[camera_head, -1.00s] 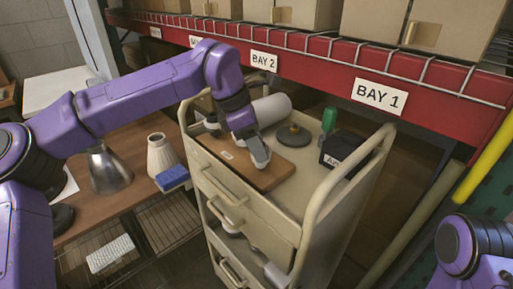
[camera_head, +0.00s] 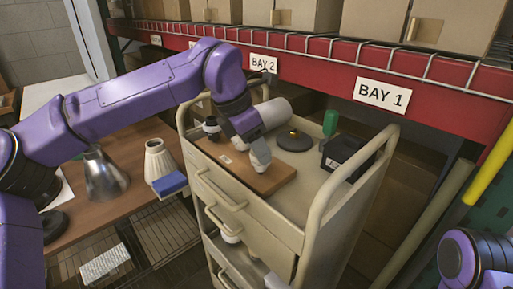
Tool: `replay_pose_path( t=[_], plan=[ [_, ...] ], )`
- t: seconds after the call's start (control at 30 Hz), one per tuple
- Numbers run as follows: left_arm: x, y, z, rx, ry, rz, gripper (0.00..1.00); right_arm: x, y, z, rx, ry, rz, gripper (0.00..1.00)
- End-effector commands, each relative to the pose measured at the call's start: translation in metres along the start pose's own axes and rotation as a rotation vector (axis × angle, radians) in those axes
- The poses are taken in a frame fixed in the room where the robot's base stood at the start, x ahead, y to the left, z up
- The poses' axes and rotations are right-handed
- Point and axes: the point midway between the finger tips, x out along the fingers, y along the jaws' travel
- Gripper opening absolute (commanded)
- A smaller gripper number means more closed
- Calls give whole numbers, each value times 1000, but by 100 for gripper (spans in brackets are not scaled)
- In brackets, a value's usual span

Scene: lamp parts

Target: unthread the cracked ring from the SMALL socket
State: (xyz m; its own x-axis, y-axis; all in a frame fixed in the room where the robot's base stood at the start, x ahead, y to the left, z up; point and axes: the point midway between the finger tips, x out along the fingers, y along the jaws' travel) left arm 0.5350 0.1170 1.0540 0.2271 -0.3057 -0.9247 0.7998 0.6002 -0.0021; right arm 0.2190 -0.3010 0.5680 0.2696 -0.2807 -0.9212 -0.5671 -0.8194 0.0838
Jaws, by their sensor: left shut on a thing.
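My left gripper (camera_head: 258,158) points down over the wooden board (camera_head: 225,160) on top of the cart. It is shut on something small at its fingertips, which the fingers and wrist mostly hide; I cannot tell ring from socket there. A small black and white part (camera_head: 211,127), perhaps a socket, stands at the board's far left end, apart from the gripper. My right gripper is out of view; only part of that arm shows at the lower right.
The beige cart (camera_head: 317,205) also carries a white cylinder (camera_head: 274,112), a dark round base (camera_head: 294,139), a green item (camera_head: 330,122) and a black box (camera_head: 346,156). Its raised rail is at the right. On the left table stand a metal shade (camera_head: 105,175), a pale ribbed shade (camera_head: 158,158) and a blue block (camera_head: 170,184).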

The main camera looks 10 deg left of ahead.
Motion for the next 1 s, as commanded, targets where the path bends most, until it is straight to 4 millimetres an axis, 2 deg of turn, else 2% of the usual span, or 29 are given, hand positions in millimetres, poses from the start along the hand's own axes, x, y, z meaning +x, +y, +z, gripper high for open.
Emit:
replay_pose_path(
  t=[0.7,1.0],
  plan=[
    [-3,-3,3,-425,-13,184,12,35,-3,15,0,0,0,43],
    [-5,-3,3,-499,-13,212,12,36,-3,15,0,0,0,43]
  ],
)
